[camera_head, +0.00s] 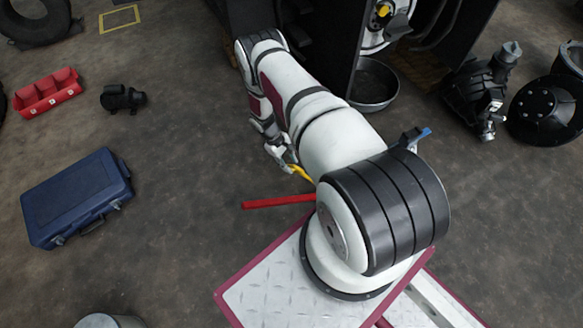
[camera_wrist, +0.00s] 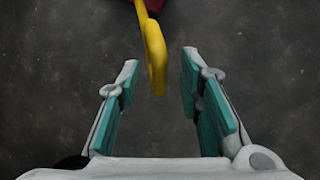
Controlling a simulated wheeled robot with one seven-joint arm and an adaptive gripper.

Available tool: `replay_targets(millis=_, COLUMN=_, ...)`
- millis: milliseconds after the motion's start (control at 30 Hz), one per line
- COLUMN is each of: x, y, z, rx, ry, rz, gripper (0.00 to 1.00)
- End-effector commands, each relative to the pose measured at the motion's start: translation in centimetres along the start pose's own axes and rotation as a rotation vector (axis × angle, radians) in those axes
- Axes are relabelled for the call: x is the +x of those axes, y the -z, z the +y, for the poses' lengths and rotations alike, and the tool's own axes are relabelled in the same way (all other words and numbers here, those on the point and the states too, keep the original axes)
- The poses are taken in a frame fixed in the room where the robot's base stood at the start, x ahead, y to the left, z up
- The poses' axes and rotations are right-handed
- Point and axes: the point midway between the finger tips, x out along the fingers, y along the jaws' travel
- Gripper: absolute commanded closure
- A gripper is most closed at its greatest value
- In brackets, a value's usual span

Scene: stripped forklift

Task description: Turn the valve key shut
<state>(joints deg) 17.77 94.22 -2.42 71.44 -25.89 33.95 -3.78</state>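A yellow curved handle (camera_wrist: 154,55), which looks like the valve key, comes down from the top of the wrist view. Its lower end lies between the fingertips of my gripper (camera_wrist: 162,72), closer to the left one. The fingers, with teal pads, are wide apart and I see no clear contact. In the head view my gripper (camera_head: 283,155) points downward beside the yellow handle (camera_head: 301,173), whose right end is hidden behind my arm. Dark red parts show at the handle's far end in the wrist view. The valve body is not clearly visible.
A red bar (camera_head: 278,201) extends left from behind my arm. A blue case (camera_head: 77,197), a red tray (camera_head: 48,92) and a small black part (camera_head: 122,98) lie on the left floor. A metal basin (camera_head: 373,84) sits by the dark forklift frame (camera_head: 318,45). Black machine parts (camera_head: 483,90) stand at right.

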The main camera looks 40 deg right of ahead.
Motion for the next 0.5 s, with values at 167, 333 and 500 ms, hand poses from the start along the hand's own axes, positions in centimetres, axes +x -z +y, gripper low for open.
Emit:
replay_targets(millis=167, x=2.0, y=0.0, z=0.1, rx=0.001, ry=0.000, rz=0.000, gripper=0.67)
replay_targets(millis=333, x=2.5, y=0.0, z=0.1, rx=0.000, ry=-0.001, rz=0.000, gripper=0.67)
replay_targets(millis=500, x=2.5, y=0.0, z=0.1, rx=0.000, ry=-0.001, rz=0.000, gripper=0.67)
